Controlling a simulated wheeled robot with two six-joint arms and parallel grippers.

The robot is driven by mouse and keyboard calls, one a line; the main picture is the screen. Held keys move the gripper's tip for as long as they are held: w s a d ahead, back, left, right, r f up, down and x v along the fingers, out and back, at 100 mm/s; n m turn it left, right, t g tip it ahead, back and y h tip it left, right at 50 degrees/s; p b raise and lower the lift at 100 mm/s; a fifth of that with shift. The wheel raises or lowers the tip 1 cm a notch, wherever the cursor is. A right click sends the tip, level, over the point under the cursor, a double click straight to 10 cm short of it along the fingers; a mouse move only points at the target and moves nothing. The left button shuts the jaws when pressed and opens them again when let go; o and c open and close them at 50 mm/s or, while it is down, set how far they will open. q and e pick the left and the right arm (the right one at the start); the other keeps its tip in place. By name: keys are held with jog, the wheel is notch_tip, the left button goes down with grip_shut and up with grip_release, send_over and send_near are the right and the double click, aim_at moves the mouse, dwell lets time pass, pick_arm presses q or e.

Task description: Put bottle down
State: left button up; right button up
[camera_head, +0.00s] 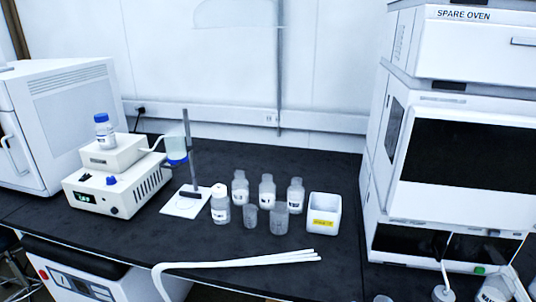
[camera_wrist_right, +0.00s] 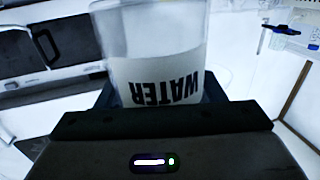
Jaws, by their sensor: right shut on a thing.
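In the right wrist view, a clear bottle (camera_wrist_right: 155,72) has a white label reading WATER, upside down in the picture. My right gripper (camera_wrist_right: 160,102) is shut on this bottle, with dark jaws around its sides. The bottle's far end is cut off by the frame, and what lies beneath it is hidden. In the head view, a clear bottle with dark label letters (camera_head: 494,290) is partly visible at the lower right edge; I cannot tell whether it is the held one. My left gripper is not in view.
Several small labelled bottles and beakers (camera_head: 267,190) stand mid-bench beside a white open box (camera_head: 325,213). A stirrer unit (camera_head: 118,180) and stand (camera_head: 188,160) are to the left. White tubing (camera_head: 240,264) lies along the front. Ovens (camera_head: 460,160) stand right.

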jog(key=shift+a+r+p, duration=0.15)
jog(key=shift+a+r, duration=0.05)
jog(key=shift+a, duration=0.45)
jog(key=shift+a+r+p, duration=0.15)
jog(key=shift+a, duration=0.45)
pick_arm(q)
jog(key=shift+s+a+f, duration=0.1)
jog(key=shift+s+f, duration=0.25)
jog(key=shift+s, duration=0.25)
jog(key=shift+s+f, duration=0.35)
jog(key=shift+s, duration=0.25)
